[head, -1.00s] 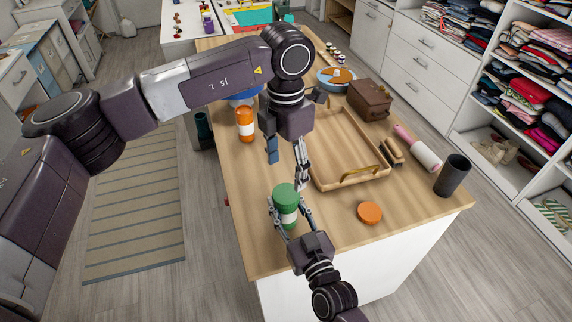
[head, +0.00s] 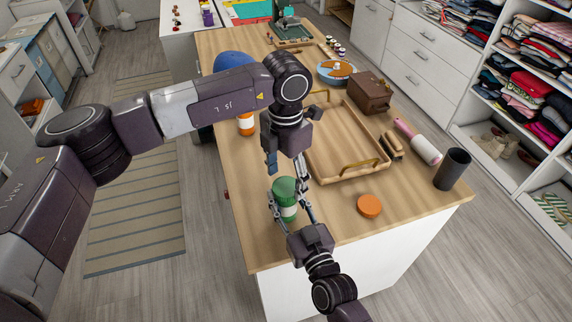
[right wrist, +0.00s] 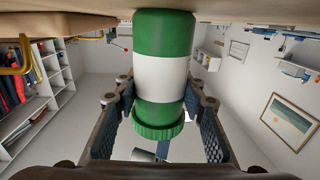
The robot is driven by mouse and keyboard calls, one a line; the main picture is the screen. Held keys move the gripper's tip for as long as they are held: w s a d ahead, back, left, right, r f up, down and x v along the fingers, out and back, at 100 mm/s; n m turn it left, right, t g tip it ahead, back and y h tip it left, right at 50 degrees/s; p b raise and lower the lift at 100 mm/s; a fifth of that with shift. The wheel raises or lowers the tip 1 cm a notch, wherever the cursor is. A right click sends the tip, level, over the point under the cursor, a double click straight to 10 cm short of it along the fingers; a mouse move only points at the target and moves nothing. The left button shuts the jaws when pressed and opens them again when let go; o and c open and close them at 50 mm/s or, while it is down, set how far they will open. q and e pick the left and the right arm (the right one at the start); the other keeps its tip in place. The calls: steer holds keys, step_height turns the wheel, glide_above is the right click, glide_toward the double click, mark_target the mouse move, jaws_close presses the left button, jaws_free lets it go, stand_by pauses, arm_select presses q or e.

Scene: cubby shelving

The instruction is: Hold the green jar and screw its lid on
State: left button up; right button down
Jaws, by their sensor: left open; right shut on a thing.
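The green jar (head: 288,213) with a white band stands upright near the front of the wooden table. My right gripper (head: 289,204) is shut around it from the front. In the right wrist view the jar (right wrist: 160,75) appears upside down between the padded fingers. Its green ridged lid (right wrist: 158,130) sits on the jar's mouth; whether it is threaded I cannot tell. In the head view the lid (head: 284,186) is on top. My left gripper (head: 286,172) points down, open, just above the lid, one finger on either side.
An orange lid (head: 369,206) lies to the right of the jar. A wooden tray (head: 345,165) with brass handles is behind it, and a dark cup (head: 452,169) stands near the right edge. An orange jar (head: 246,125) is partly hidden by my left arm.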

arm_select(q)
steer(key=shift+f, duration=0.9)
steer(key=c, duration=1.2)
steer(key=o, duration=1.4)
steer(key=shift+c, duration=0.2)
step_height(320, 180, up, 12)
